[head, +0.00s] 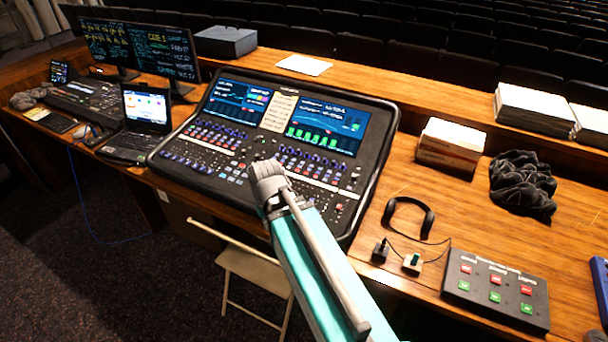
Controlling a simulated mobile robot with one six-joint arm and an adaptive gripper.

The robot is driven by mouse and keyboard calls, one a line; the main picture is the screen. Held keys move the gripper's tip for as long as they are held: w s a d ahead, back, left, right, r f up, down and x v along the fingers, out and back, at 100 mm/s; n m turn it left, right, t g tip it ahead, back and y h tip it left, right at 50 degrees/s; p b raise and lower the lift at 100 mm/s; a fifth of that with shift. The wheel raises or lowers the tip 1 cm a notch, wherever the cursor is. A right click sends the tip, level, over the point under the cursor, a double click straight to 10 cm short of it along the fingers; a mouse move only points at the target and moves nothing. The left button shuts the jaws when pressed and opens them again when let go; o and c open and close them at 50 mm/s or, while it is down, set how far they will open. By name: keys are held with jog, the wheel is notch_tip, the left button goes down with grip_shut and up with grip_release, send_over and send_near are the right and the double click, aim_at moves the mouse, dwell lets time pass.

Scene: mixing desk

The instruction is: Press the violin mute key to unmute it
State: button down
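A large mixing console (225,160) with two lit screens stands in the middle of the desk. Its many small keys and faders have labels too small to read. A grey key box (456,284) lies at the lower right, with a row of red keys (497,279) above a row of green keys (494,297). Its labels are also unreadable, so I cannot tell which key is the violin mute. My teal and grey arm reaches up from the bottom over the console's front. A rounded grey joint is at its far visible end. My gripper's fingers do not show.
Headphones (428,222) and two small plugs with cables lie left of the key box. A dark crumpled cloth (522,184) and a paper box (450,146) lie behind it. A laptop (146,118) stands left of the console. A folding chair (256,268) stands in front.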

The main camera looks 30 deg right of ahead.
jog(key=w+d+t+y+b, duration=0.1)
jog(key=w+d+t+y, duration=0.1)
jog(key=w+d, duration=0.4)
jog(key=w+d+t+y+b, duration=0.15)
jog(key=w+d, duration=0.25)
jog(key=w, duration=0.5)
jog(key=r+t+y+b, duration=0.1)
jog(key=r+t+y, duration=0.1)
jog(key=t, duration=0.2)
send_over(301, 173)
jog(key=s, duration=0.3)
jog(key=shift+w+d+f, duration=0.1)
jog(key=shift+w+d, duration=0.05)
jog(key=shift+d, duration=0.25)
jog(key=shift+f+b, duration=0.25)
jog(key=shift+b, duration=0.05)
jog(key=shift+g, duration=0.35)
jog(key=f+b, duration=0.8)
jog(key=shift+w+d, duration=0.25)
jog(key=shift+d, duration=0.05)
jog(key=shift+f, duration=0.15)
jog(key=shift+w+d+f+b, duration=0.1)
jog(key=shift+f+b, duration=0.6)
jog(key=shift+b, duration=0.15)
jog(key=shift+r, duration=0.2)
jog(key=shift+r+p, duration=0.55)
jog(key=shift+p, duration=0.2)
